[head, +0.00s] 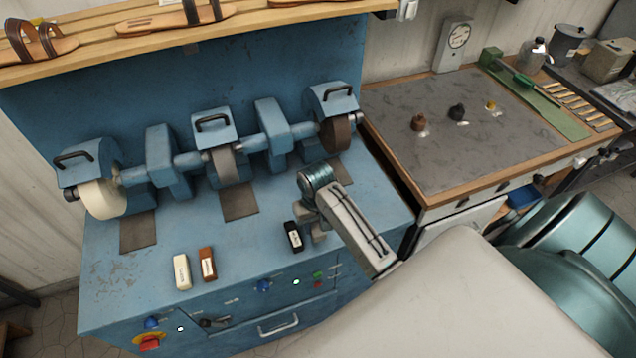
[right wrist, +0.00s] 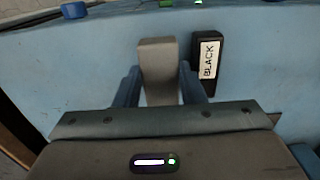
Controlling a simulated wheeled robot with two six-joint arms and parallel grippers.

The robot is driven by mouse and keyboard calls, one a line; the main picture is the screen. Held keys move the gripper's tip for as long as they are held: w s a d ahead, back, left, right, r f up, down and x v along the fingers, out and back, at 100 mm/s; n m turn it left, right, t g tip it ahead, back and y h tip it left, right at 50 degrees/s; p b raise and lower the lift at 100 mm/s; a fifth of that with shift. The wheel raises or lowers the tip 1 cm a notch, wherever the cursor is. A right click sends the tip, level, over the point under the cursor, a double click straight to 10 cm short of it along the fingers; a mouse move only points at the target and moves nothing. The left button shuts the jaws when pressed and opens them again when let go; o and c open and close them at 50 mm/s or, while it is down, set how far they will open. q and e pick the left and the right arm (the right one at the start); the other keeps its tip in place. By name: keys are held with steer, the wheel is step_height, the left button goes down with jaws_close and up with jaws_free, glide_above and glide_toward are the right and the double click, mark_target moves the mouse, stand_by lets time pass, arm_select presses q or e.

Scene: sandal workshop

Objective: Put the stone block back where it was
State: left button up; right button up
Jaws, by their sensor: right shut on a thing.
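The stone block (right wrist: 158,70) is a plain grey-beige bar. In the right wrist view it stands between the two blue-grey fingers of my right gripper (right wrist: 160,88), which is shut on it. In the head view my right gripper (head: 312,220) is low over the front right of the blue machine's top, and the arm partly hides the block. I cannot tell whether the block touches the surface. A black bar labelled BLACK (right wrist: 207,62) lies just beside it; in the head view this black bar (head: 293,236) is left of the gripper. My left gripper is not in view.
A white bar (head: 182,271) and a brown bar (head: 208,263) lie further left on the blue machine (head: 255,262). Grinding and polishing wheels (head: 225,165) stand behind. The top between the brown and black bars is clear. A workbench (head: 470,140) is at right.

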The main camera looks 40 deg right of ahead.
mark_target(318, 223)
steer(key=shift+w+d, duration=0.25)
steer(key=shift+d, duration=0.3)
steer(key=shift+f, duration=0.35)
step_height(318, 223, down, 3)
steer(key=shift+r, duration=0.1)
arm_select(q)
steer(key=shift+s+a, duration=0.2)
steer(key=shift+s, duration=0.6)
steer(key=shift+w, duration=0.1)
arm_select(e)
steer(key=o, duration=1)
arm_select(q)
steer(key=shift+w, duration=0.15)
